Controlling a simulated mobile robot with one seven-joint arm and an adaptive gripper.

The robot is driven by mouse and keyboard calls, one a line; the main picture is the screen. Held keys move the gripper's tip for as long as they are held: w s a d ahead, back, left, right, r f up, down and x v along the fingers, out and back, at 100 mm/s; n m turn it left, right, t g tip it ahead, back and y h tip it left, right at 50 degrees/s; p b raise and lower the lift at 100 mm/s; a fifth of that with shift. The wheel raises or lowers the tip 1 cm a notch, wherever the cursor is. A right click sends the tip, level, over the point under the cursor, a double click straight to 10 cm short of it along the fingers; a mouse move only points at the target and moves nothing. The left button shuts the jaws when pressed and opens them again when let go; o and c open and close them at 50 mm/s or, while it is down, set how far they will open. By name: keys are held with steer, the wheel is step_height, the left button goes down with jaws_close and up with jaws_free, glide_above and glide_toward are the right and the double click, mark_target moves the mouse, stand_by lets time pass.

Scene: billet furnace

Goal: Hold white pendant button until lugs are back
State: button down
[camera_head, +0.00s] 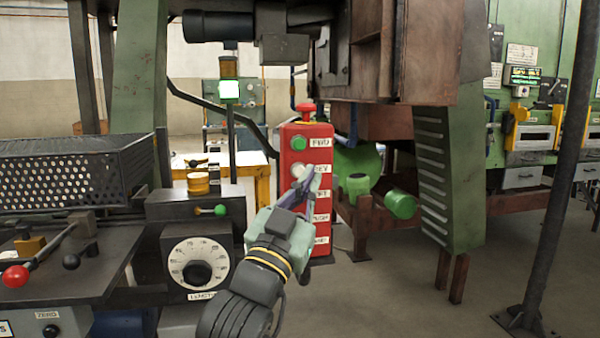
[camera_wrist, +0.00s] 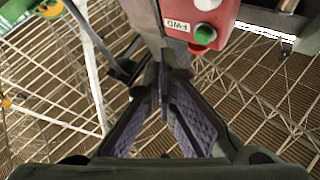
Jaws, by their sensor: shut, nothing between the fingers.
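A red pendant box (camera_head: 291,212) hangs upright near the middle of the head view. Its white button (camera_head: 298,170) sits beside a "REV" label, below a green button (camera_head: 299,142) labelled "FWD". My gripper (camera_head: 308,177) is shut and empty, with its fingertips just right of and slightly below the white button, overlapping the pendant's front. In the wrist view, my fingertips (camera_wrist: 165,70) lie left of and below the pendant (camera_wrist: 228,18). There the white button (camera_wrist: 207,4) is cut by the top edge. Contact with the button cannot be told. I cannot identify the lugs.
A red knob (camera_head: 306,109) tops the pendant. A brown steel structure (camera_head: 385,60) overhangs on the right, near a green louvred panel (camera_head: 440,165). A black bench with a numbered dial (camera_head: 198,270) stands left. Open floor lies at the lower right.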

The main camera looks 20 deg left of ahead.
mark_target(300, 174)
steer(key=shift+w+a, duration=0.55)
steer(key=shift+w, duration=0.25)
steer(key=shift+w+a, duration=0.55)
steer(key=shift+w, duration=0.25)
steer(key=shift+w+a, duration=0.55)
steer(key=shift+w, duration=0.25)
steer(key=shift+w+a+b, duration=0.1)
steer(key=shift+w+b, duration=0.05)
steer(key=shift+b, duration=0.2)
steer(key=shift+w+a, duration=0.15)
steer(key=shift+w, duration=0.05)
